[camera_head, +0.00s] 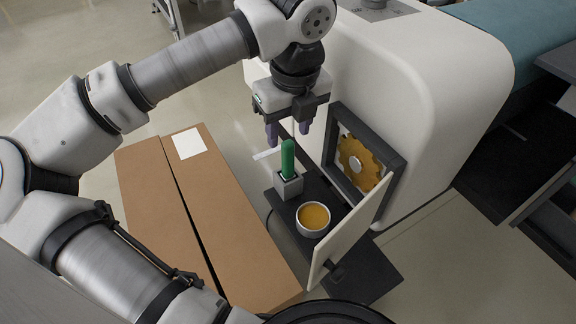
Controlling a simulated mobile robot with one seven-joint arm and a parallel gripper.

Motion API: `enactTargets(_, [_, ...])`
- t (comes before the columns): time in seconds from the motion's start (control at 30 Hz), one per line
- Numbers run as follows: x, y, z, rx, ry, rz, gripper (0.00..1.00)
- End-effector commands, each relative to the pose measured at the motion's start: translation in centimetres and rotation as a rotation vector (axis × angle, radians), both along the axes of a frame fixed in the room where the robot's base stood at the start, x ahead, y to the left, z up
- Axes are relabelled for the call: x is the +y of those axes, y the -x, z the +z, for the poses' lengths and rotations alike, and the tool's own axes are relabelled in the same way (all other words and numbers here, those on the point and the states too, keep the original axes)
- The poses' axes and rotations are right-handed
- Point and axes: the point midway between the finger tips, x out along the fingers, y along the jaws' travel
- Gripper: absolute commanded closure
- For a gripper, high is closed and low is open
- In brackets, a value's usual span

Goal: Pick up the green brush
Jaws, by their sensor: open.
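The green brush (288,158) stands upright in a small grey square holder (288,187). Only its green upper part shows; the lower end is hidden inside the holder. The holder sits on a dark shelf (316,187) beside a white machine. My gripper (288,133) points down just above the brush, with its two purple fingers apart. In the picture, the top of the brush lies a little below and between the fingertips. Nothing shows between the fingers. I cannot tell the exact height gap between fingers and brush.
A round cup with orange-yellow contents (313,219) stands close to the holder on the shelf. An open door panel (349,236) and a dark frame with a yellow gear (358,163) border the shelf on the right. A closed cardboard box (230,215) lies left. The white machine (440,90) rises behind.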

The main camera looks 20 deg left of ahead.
Motion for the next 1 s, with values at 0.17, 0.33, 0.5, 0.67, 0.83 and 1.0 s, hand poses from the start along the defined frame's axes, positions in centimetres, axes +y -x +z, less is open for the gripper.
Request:
enactTargets(0.17, [0.2, -0.4, -1.8, 0.002, 0.005, -0.002, 0.53])
enactTargets(0.33, [0.5, -0.7, -4.3, 0.000, 0.003, -0.001, 0.53])
enactTargets(0.5, [0.5, -0.8, -5.1, -0.002, 0.002, -0.001, 0.53])
enactTargets(0.67, [0.5, -0.8, -5.1, -0.001, 0.001, -0.001, 0.54])
enactTargets(0.83, [0.5, -0.8, -5.1, -0.001, 0.001, -0.001, 0.76])
enactTargets(1.0, [0.5, -0.8, -5.1, -0.001, 0.001, -0.001, 0.99])
